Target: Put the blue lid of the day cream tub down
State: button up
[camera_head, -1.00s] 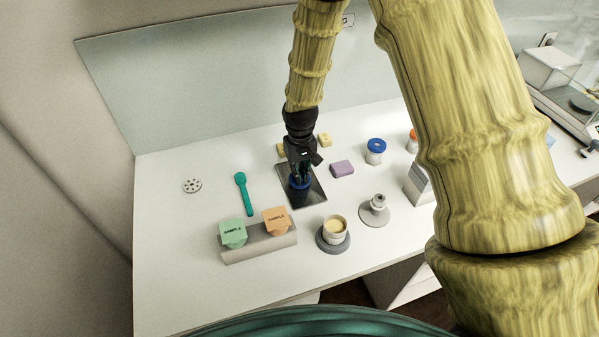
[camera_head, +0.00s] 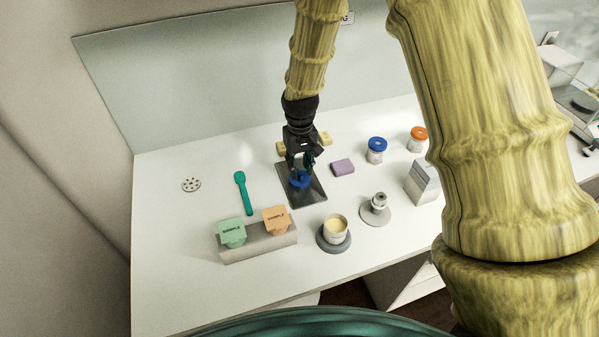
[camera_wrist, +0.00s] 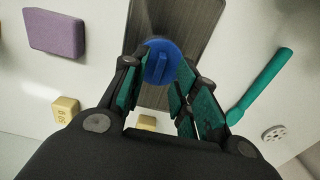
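The blue lid (camera_head: 299,180) lies on the dark metal tray (camera_head: 313,197). In the wrist view the lid (camera_wrist: 160,62), a disc with a raised bar, lies on the brushed tray (camera_wrist: 190,25). My gripper (camera_head: 301,168) is just above the lid. In the wrist view its teal finger pads (camera_wrist: 160,78) stand apart on both sides of the lid, clear of the raised bar. An open tub of pale cream (camera_head: 335,226) stands on a round grey base (camera_head: 334,246) to the right in front.
A purple block (camera_head: 343,167) and yellow blocks (camera_head: 324,139) lie near the tray. A teal spatula (camera_head: 243,192) is at left, a sample rack (camera_head: 260,245) in front. Blue-lidded (camera_head: 376,152) and orange-lidded (camera_head: 417,140) jars stand right.

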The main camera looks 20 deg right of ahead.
aim_at(300, 173)
notch_tip(300, 173, up, 9)
jog(key=b, duration=0.3)
jog(key=shift+r, duration=0.2)
